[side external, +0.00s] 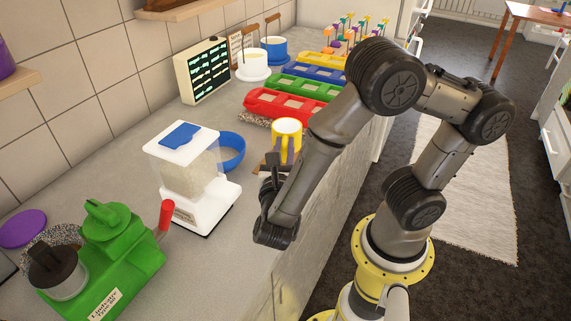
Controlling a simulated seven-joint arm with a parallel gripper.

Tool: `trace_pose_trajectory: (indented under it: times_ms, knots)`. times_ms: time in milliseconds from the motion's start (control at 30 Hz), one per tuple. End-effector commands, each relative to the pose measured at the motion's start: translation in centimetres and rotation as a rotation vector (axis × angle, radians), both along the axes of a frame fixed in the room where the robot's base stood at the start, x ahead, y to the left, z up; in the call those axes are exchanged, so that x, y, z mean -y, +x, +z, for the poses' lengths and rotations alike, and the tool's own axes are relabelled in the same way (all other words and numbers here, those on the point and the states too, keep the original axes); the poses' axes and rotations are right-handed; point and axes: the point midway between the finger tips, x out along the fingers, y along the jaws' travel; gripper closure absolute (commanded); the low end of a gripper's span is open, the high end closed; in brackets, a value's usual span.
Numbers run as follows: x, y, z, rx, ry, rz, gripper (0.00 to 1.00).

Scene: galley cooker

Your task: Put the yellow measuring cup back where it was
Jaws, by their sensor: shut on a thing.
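The yellow measuring cup (286,134) is in the middle of the side view, upright, with its pale opening facing up and its handle toward the camera. My gripper (276,166) is at the near side of the cup, over the counter's right edge. It is shut on the cup, at or near the handle; the exact contact is small and partly hidden by my own wrist. I cannot tell whether the cup's base touches the surface below.
A white dispenser (187,185) and a blue bowl (231,151) stand left of the cup. A red tray (285,106) and other coloured trays lie behind it. A green machine (112,248) stands at the front left. Bare counter (222,262) lies in front.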

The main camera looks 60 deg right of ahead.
Motion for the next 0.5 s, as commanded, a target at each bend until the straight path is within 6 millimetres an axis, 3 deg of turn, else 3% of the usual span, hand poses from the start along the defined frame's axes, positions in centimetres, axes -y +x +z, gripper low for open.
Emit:
trace_pose_trajectory:
  times_ms: [500]
  knots:
    - [0.1,0.0,-5.4,0.000,0.000,-0.002,1.00]
